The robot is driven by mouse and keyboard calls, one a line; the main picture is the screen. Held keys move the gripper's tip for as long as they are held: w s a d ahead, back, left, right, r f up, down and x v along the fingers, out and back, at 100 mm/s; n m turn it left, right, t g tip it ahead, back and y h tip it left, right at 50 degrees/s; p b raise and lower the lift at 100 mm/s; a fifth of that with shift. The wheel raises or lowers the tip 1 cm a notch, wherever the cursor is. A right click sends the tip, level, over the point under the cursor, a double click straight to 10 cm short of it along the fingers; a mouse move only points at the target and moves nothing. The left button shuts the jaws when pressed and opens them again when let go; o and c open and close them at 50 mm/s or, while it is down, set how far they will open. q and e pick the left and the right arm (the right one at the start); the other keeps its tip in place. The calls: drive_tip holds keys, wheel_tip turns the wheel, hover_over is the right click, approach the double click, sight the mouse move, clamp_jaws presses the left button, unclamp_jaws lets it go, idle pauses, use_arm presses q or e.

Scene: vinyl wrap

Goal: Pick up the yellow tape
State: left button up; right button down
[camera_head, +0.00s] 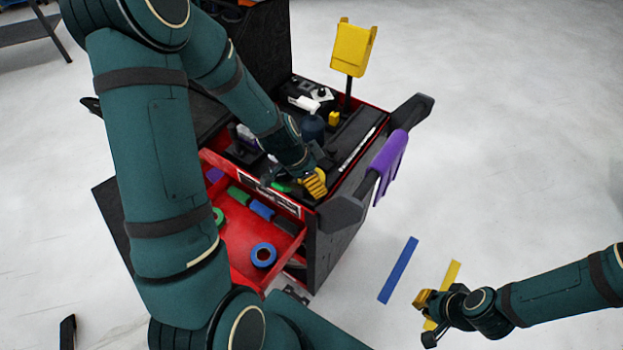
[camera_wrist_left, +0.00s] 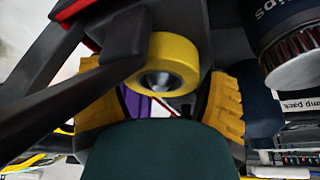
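The yellow tape (camera_wrist_left: 178,62) is a roll with a dark hollow core, seen close up in the left wrist view. My left gripper (camera_wrist_left: 160,105) has its ribbed yellow pads apart, one on each side of the tape in the picture. I see no clear contact between pads and tape. In the head view my left gripper (camera_head: 312,184) is at the cart's top tray, by its near right corner, and largely covers the tape there. My right gripper (camera_head: 427,318) is over the floor at lower right, its fingers apart and empty.
The red open drawer (camera_head: 236,262) holds a blue tape roll (camera_head: 263,255) and other rolls. A dark bottle (camera_head: 312,128) stands in the tray; a yellow holder (camera_head: 353,48) rises behind. Purple sheet (camera_head: 388,165) hangs on the cart handle. Blue (camera_head: 398,270) and yellow (camera_head: 452,274) strips lie on open floor.

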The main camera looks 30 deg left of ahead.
use_arm(q)
drive_tip(key=c, duration=0.6)
drive_tip(key=shift+o, duration=0.2)
drive_tip(key=shift+r, duration=0.1)
